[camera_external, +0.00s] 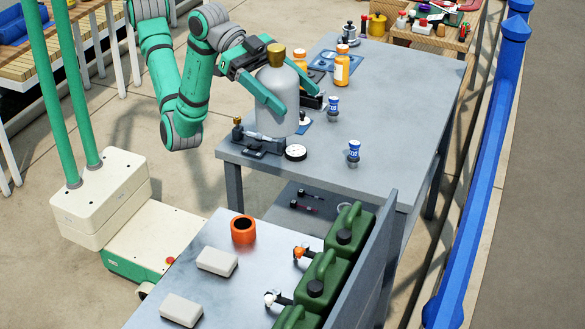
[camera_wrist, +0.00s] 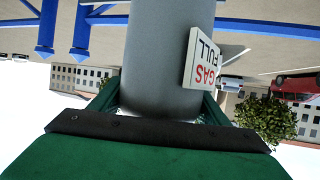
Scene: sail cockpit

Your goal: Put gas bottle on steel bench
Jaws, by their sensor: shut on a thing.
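The gas bottle (camera_external: 277,98) is a grey cylinder with a brass top. It is upright in my gripper (camera_external: 297,104), whose green fingers close around its upper body. A second bench (camera_external: 200,300) with a shinier metal top stands in front. Which one is the steel bench is unclear.
Orange bottles (camera_external: 342,68), small blue-labelled canisters (camera_external: 353,152), a black tool (camera_external: 258,140) and a white-faced disc (camera_external: 296,153) stand on the grey bench.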

